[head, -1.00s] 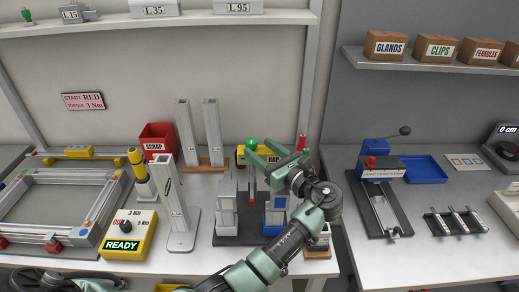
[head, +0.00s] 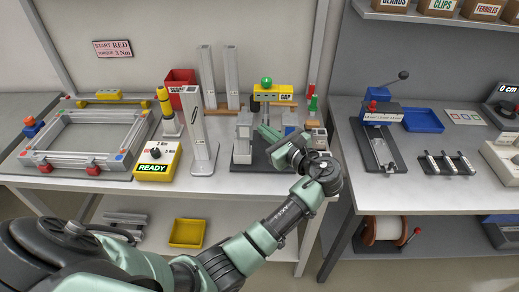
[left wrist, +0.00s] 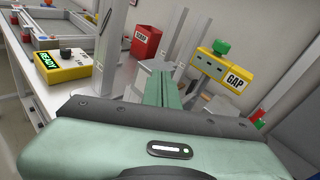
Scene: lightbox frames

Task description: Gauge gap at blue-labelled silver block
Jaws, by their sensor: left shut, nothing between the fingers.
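My left gripper (head: 266,134) reaches over the dark block stand with its fingers together and empty. In the left wrist view the closed green fingers (left wrist: 165,90) point toward the stand. A silver block (head: 243,128) stands on the left of the dark base (head: 240,158). A silver block with blue on it (head: 290,122) stands to the right, partly hidden behind the gripper. The yellow GAP gauge box (head: 272,92) with a green knob is behind them; it also shows in the left wrist view (left wrist: 224,70). I cannot tell whether the fingers touch a block. The right gripper is out of view.
A grey upright (head: 198,125) stands close left of the blocks, with the READY box (head: 158,160) beyond it. A red scrap bin (head: 180,80) is behind. A gap separates this bench from the right-hand bench (head: 360,180).

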